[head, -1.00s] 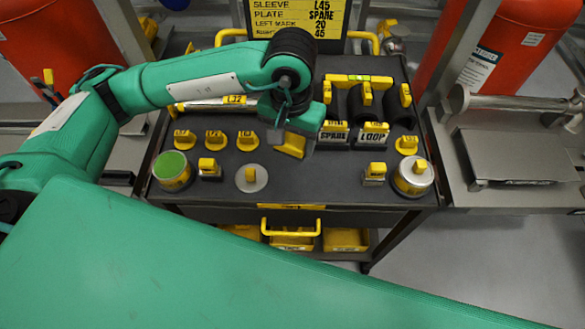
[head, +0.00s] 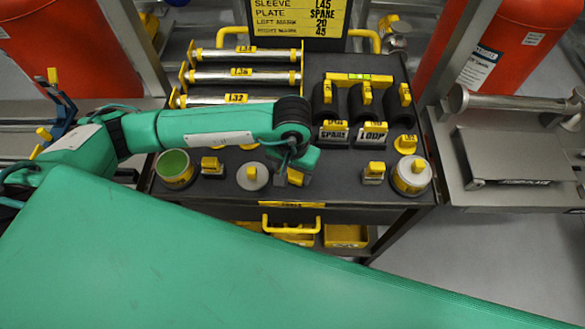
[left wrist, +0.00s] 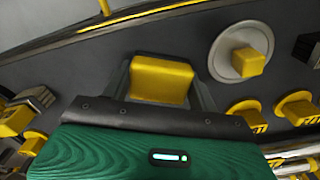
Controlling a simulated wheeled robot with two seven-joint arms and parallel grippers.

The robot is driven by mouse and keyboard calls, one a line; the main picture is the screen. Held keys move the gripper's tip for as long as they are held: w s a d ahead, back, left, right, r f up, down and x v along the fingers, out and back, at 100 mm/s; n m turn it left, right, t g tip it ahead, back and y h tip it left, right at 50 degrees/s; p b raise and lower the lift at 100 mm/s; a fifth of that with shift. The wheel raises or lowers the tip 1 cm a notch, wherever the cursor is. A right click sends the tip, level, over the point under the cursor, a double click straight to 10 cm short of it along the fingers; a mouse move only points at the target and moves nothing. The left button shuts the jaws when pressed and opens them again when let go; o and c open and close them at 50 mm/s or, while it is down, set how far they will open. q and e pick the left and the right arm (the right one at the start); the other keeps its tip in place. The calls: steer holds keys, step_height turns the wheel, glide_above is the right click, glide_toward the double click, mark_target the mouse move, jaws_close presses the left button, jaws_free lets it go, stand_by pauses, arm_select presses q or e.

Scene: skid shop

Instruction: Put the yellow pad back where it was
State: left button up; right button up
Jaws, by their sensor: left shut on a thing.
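The yellow pad (head: 296,177) is at the tip of my left gripper (head: 293,174), low over the front part of the dark bench top. In the left wrist view the yellow pad (left wrist: 161,80) sits between the two grey fingers, which are shut on it. A grey disc with a yellow knob (head: 252,177) is just left of the gripper in the head view. The same disc (left wrist: 240,52) is apart from the pad in the wrist view. I cannot tell whether the pad touches the bench top. My right gripper is not in view.
A green-topped tin (head: 174,168) and a small yellow-handled block (head: 211,167) stand left. Another block (head: 374,173) and a grey tin (head: 411,177) stand right. Dark rollers (head: 363,103) and steel bars (head: 245,75) lie behind. The front drawer handle (head: 291,219) sticks out.

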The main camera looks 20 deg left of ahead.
mark_target(293, 171)
arm_select(q)
steer(key=shift+f, duration=0.1)
steer(key=shift+f+b, duration=0.1)
steer(key=shift+b, duration=0.2)
steer(key=o, duration=0.7)
steer(key=shift+o, duration=1.2)
steer(key=shift+r, duration=0.45)
step_height(293, 171, up, 3)
steer(key=shift+w+r, duration=0.1)
step_height(293, 171, up, 8)
steer(key=b, duration=0.1)
steer(key=shift+r+b, duration=0.15)
steer(key=shift+b, duration=0.2)
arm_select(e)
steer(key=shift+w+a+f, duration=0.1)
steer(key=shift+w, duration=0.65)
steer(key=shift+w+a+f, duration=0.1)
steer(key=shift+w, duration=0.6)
